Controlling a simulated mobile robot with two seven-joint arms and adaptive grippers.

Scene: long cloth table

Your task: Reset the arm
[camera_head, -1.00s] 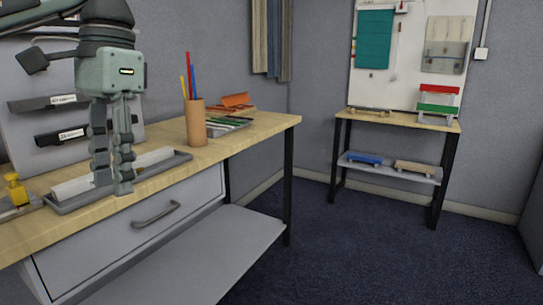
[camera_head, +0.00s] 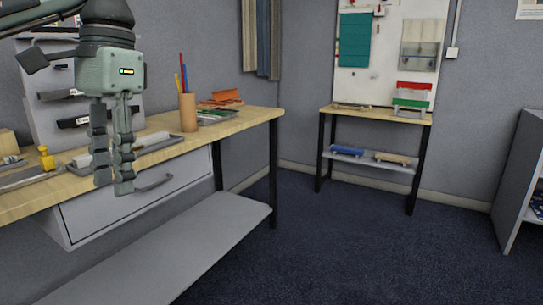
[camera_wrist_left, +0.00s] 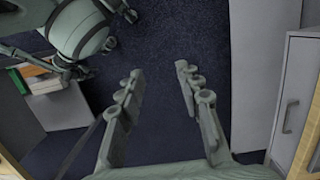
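My left gripper (camera_head: 113,186) hangs straight down from the arm at the left of the head view. It overlaps the front of the long table (camera_head: 232,118) and the drawer (camera_head: 150,195) in the picture. In the left wrist view, the two fingers (camera_wrist_left: 160,70) are apart with nothing between them. Dark floor (camera_wrist_left: 165,130) lies below them, and the drawer front (camera_wrist_left: 288,95) stands to the right.
On the table are a pencil cup (camera_head: 188,112), a grey tray (camera_head: 155,145) and a yellow item (camera_head: 46,158). A low shelf (camera_head: 190,250) juts out under the drawer. A side table (camera_head: 375,115) stands behind, and a grey cabinet (camera_head: 515,180) at right. The floor between is clear.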

